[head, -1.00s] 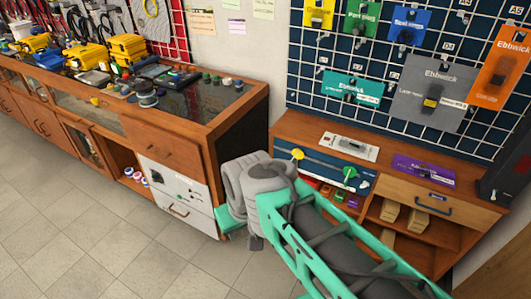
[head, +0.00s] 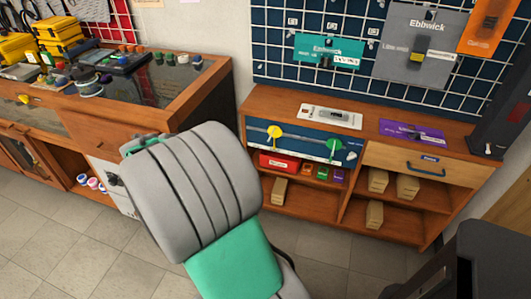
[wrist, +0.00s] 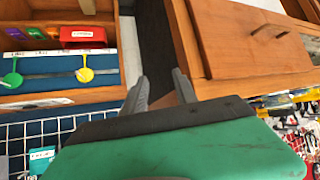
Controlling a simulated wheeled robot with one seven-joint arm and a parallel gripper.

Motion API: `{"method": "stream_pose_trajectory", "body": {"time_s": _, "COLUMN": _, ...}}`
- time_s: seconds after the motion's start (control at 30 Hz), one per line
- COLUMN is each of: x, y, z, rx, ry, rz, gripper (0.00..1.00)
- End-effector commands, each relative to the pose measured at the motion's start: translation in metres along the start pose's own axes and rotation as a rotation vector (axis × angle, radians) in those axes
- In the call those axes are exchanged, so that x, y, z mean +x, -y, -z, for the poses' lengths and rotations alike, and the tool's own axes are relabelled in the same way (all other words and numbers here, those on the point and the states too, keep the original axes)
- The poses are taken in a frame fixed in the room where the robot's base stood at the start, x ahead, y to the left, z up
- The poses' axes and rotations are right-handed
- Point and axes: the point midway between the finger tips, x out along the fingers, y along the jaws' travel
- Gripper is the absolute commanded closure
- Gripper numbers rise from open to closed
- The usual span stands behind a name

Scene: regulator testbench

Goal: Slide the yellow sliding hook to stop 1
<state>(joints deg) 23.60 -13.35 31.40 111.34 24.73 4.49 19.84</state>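The yellow sliding hook (head: 274,131) is a round yellow knob on a rail across the dark blue front panel (head: 302,139) of the right-hand cabinet. It stands left of a green hook (head: 333,146) on the same panel. The wrist view is roughly upside down and shows the yellow hook (wrist: 84,74) to the right of the green hook (wrist: 13,79). A white label strip (wrist: 60,52) runs along the panel; its text is too small to read. My gripper (wrist: 160,88) is open and empty, apart from the yellow hook. In the head view my arm mostly hides it.
Below the panel are a red box (head: 279,162) and small coloured boxes. Wooden blocks (head: 376,182) stand on the shelves. A drawer with a dark handle (head: 428,169) is right of the panel. The left workbench (head: 195,95) stands close by, across a narrow gap.

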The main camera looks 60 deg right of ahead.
Motion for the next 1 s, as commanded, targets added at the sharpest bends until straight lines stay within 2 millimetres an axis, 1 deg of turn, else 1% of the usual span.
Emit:
{"method": "stream_pose_trajectory", "body": {"time_s": 0.03, "x": 0.076, "y": -0.052, "z": -0.021, "rx": 0.080, "ry": -0.107, "rz": -0.111, "gripper": 0.65}}
{"method": "stream_pose_trajectory", "body": {"time_s": 0.07, "x": 0.103, "y": -0.082, "z": -0.018, "rx": 0.119, "ry": -0.185, "rz": -0.168, "gripper": 0.65}}
{"method": "stream_pose_trajectory", "body": {"time_s": 0.1, "x": 0.133, "y": -0.123, "z": -0.018, "rx": 0.157, "ry": -0.288, "rz": -0.236, "gripper": 0.65}}
{"method": "stream_pose_trajectory", "body": {"time_s": 0.13, "x": 0.151, "y": -0.152, "z": -0.021, "rx": 0.173, "ry": -0.361, "rz": -0.281, "gripper": 0.65}}
{"method": "stream_pose_trajectory", "body": {"time_s": 0.2, "x": 0.177, "y": -0.207, "z": -0.028, "rx": 0.183, "ry": -0.502, "rz": -0.356, "gripper": 0.65}}
{"method": "stream_pose_trajectory", "body": {"time_s": 0.23, "x": 0.183, "y": -0.224, "z": -0.032, "rx": 0.180, "ry": -0.548, "rz": -0.376, "gripper": 0.65}}
{"method": "stream_pose_trajectory", "body": {"time_s": 0.3, "x": 0.190, "y": -0.251, "z": -0.037, "rx": 0.167, "ry": -0.625, "rz": -0.405, "gripper": 0.65}}
{"method": "stream_pose_trajectory", "body": {"time_s": 0.4, "x": 0.192, "y": -0.267, "z": -0.037, "rx": 0.155, "ry": -0.674, "rz": -0.417, "gripper": 0.65}}
{"method": "stream_pose_trajectory", "body": {"time_s": 0.47, "x": 0.194, "y": -0.271, "z": -0.032, "rx": 0.154, "ry": -0.681, "rz": -0.419, "gripper": 0.65}}
{"method": "stream_pose_trajectory", "body": {"time_s": 0.57, "x": 0.204, "y": -0.278, "z": -0.021, "rx": 0.156, "ry": -0.680, "rz": -0.419, "gripper": 0.65}}
{"method": "stream_pose_trajectory", "body": {"time_s": 0.7, "x": 0.224, "y": -0.291, "z": -0.006, "rx": 0.155, "ry": -0.678, "rz": -0.421, "gripper": 0.65}}
{"method": "stream_pose_trajectory", "body": {"time_s": 0.83, "x": 0.237, "y": -0.297, "z": 0.005, "rx": 0.155, "ry": -0.678, "rz": -0.419, "gripper": 0.65}}
{"method": "stream_pose_trajectory", "body": {"time_s": 1.0, "x": 0.242, "y": -0.299, "z": 0.010, "rx": 0.153, "ry": -0.677, "rz": -0.417, "gripper": 0.65}}
